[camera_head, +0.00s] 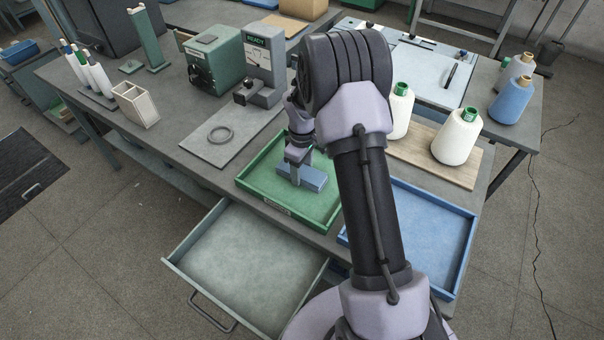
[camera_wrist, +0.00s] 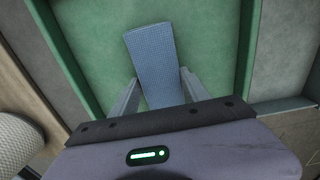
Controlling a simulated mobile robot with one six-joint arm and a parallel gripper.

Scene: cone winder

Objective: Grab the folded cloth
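The folded cloth (camera_head: 315,178) is a flat blue rectangle inside the green tray (camera_head: 330,222). In the wrist view the cloth (camera_wrist: 150,55) lies slightly turned relative to my gripper, its near end between the two fingers. My gripper (camera_wrist: 159,76) is open, with one finger close to each long side of the cloth. I cannot tell whether either finger touches it. In the head view my gripper (camera_head: 298,170) points down into the green tray over the cloth and hides part of it.
A blue tray (camera_head: 458,245) lies right of the green one, partly behind my arm. An open, empty drawer (camera_head: 245,255) juts out below the bench. White thread cones (camera_head: 456,138) stand on a wooden board at right.

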